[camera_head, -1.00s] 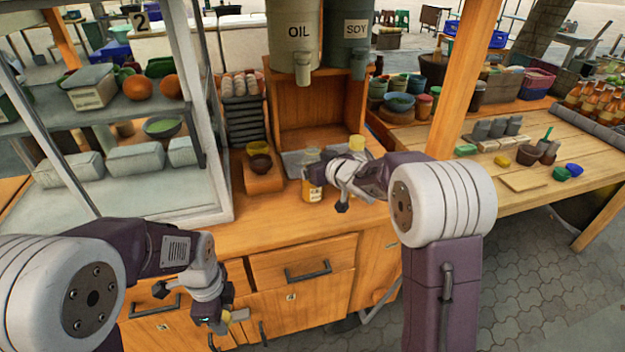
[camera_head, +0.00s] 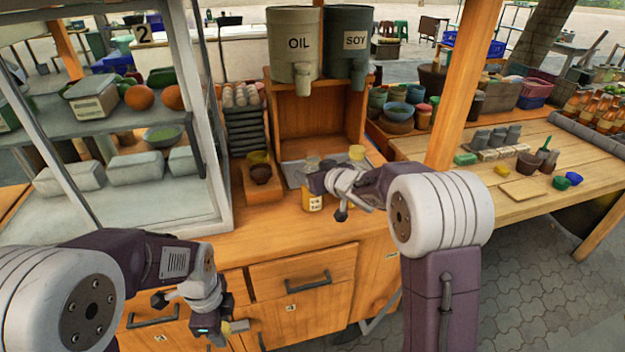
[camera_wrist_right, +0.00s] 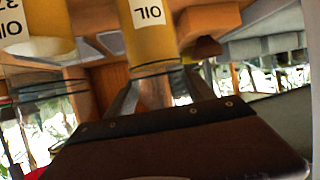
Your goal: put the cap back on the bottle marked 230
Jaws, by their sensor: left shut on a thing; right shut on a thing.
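My left gripper (camera_head: 222,328) hangs before the drawers, shut on a small tan piece (camera_head: 239,326), possibly the cap.
A wooden box with a dark bowl (camera_head: 261,173) is left of the bottle. A grey tray (camera_head: 292,167) and a yellow-topped item (camera_head: 356,153) are behind. A glass-sided shelf (camera_head: 215,150) rises at left. The front counter (camera_head: 240,238) is clear.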

